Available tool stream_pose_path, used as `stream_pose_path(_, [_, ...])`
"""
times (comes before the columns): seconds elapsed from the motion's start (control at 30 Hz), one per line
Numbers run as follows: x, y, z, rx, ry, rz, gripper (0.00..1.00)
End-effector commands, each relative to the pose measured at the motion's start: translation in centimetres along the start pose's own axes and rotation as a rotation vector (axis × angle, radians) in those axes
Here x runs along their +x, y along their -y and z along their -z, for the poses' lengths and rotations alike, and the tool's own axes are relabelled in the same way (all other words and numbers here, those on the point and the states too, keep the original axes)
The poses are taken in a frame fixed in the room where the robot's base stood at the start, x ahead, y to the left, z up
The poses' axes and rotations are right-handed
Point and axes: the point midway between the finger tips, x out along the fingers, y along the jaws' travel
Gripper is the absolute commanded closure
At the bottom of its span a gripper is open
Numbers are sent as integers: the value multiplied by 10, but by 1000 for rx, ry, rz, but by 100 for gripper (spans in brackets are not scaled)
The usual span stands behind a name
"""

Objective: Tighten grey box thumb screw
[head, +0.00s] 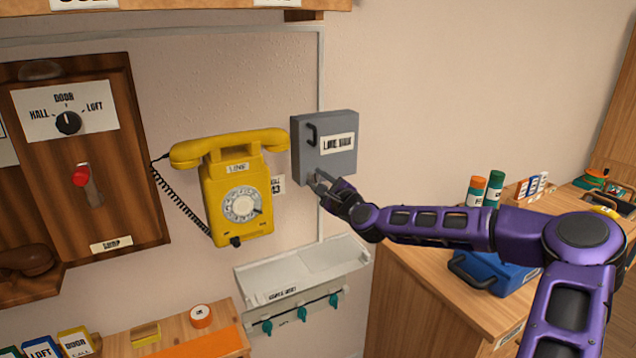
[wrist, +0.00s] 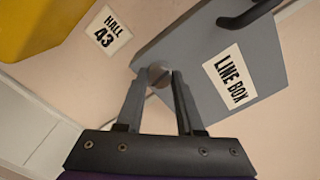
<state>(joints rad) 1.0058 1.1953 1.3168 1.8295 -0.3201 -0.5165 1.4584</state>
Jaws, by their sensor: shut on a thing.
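The grey box (head: 312,158), labelled LINE BOX, is mounted on the wall to the right of the yellow phone. It also shows in the wrist view (wrist: 200,72), with its label and part of a dark handle. The thumb screw (wrist: 158,76) is a round grey-brown head at the box's lower edge. My gripper (head: 320,180) is at the bottom of the box in the head view. In the wrist view my gripper (wrist: 158,84) has its two fingertips on either side of the screw head, shut on it. The screw is too small to make out in the head view.
The yellow wall phone (head: 240,190) hangs close to the left of the box. A white tray (head: 300,268) and a rail with teal pegs (head: 300,313) are below. A wooden cabinet (head: 420,300) stands at the lower right. The wall right of the box is clear.

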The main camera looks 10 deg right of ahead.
Motion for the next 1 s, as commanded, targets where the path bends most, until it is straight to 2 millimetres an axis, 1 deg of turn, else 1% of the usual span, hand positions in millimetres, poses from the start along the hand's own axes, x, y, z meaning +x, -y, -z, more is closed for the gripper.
stream_pose_path(0.5, [0,0,0,21,1,0,100])
stream_pose_path(0.53, [0,0,0,21,1,0,62])
stream_pose_path(0.6, [0,0,0,20,1,0,50])
stream_pose_path(0.7, [0,0,0,20,0,0,34])
stream_pose_path(1.0, [-1,0,0,20,0,0,34])
